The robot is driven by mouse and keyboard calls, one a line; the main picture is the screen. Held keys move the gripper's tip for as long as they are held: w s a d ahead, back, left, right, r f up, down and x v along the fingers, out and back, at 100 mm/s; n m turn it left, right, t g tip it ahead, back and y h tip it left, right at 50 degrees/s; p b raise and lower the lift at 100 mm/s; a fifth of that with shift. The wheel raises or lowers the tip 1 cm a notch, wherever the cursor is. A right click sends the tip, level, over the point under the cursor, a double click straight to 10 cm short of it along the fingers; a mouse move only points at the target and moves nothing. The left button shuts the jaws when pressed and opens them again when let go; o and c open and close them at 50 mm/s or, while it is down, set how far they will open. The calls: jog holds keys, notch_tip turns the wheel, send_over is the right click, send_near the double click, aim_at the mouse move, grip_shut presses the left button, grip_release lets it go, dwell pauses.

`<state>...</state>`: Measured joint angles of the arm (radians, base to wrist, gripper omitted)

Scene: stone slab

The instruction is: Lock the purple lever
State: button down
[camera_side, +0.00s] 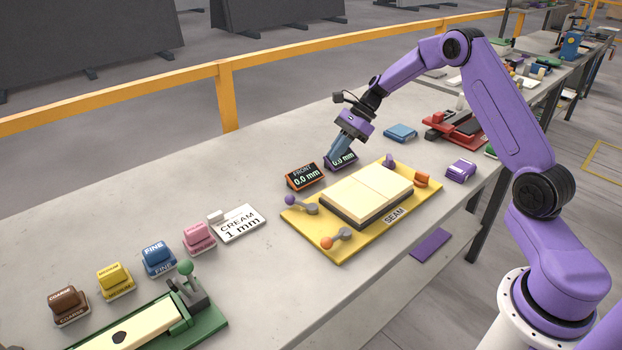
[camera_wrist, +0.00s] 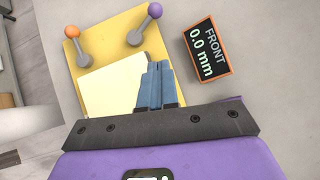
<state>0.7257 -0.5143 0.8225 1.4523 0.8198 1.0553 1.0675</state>
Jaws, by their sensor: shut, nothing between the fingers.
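The purple lever (camera_side: 290,200) is at the left corner of a yellow fixture (camera_side: 348,253), its ball knob pointing outward to the left. It also shows in the wrist view (camera_wrist: 155,10), at the top middle. An orange-knobbed lever (camera_side: 326,243) sits at the front left corner and shows in the wrist view (camera_wrist: 72,32). Cream slab pieces (camera_side: 368,190) lie on the fixture. My gripper (camera_side: 335,162) is above the back side of the fixture, by a purple display, apart from the purple lever. In the wrist view its fingers (camera_wrist: 155,72) are together and empty.
The orange FRONT display (camera_side: 306,176), reading 0.0 mm, stands behind the fixture. The purple display (camera_side: 345,160) is partly hidden by my gripper. A CREAM 1 mm card (camera_side: 238,224) and several coloured blocks lie to the left. A red tool (camera_side: 455,130) stands to the right.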

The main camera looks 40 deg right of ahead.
send_near(301, 203)
jog(key=w+f, duration=0.1)
jog(key=f, duration=0.2)
jog(key=w+f, duration=0.1)
jog(key=shift+w+d+f, duration=0.15)
jog(key=shift+w+d, duration=0.1)
jog(key=shift+w, duration=0.1)
jog(key=shift+w+a+f, duration=0.1)
jog(key=shift+a+f, duration=0.05)
jog(key=shift+a, duration=0.4)
jog(key=shift+w+a+f, duration=0.15)
jog(key=shift+a, duration=0.45)
jog(key=shift+w+a+f, duration=0.1)
jog(key=shift+w+a, duration=0.1)
jog(key=shift+a, duration=0.65)
